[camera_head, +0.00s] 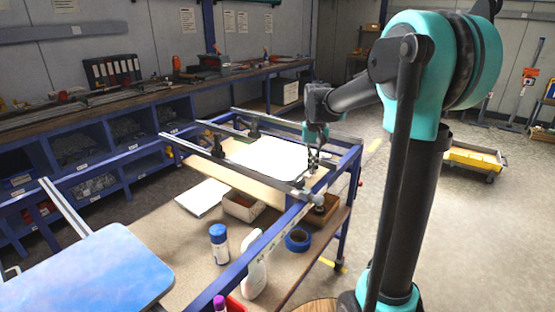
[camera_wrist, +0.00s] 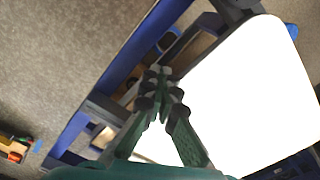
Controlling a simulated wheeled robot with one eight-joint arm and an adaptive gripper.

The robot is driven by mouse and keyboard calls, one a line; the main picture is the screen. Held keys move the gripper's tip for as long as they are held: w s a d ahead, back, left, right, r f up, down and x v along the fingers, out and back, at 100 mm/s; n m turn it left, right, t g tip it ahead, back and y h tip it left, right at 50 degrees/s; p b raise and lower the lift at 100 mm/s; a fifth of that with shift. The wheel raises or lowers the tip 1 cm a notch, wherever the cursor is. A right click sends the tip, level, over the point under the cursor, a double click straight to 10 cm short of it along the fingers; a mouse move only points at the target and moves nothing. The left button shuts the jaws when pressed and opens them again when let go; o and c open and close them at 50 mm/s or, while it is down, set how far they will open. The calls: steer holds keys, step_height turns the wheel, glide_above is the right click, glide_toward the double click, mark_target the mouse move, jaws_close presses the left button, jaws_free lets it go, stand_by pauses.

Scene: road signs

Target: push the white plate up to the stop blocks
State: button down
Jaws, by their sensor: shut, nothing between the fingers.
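The white plate (camera_head: 262,156) lies flat on the rails of the blue frame in the head view. It fills much of the right side of the wrist view (camera_wrist: 250,100). My gripper (camera_head: 313,158) is at the right edge of the plate, pointing down. In the wrist view the fingertips of my gripper (camera_wrist: 160,74) are together and empty, beside the plate's edge. I cannot tell whether they touch it. Small dark blocks (camera_head: 252,128) stand on the rails near the plate's far side; I cannot tell whether the plate touches them.
A blue-white panel (camera_head: 88,272) lies at the front left. The shelf below the frame holds a blue-capped bottle (camera_head: 219,244), a white spray bottle (camera_head: 255,265), blue tape (camera_head: 298,239) and a box (camera_head: 243,206). A long workbench (camera_head: 150,95) runs along the wall. Open floor lies right.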

steer(key=shift+w+a, duration=0.45)
steer(key=shift+a, duration=0.2)
steer(key=shift+w+a, duration=0.45)
steer(key=shift+a, duration=0.15)
steer(key=shift+s+d, duration=0.9)
steer(key=shift+d, duration=0.35)
step_height(320, 180, up, 8)
glide_above(305, 165)
steer(key=s+d, duration=0.2)
steer(key=d, duration=0.1)
steer(key=shift+a, duration=0.25)
steer(key=shift+s, duration=0.1)
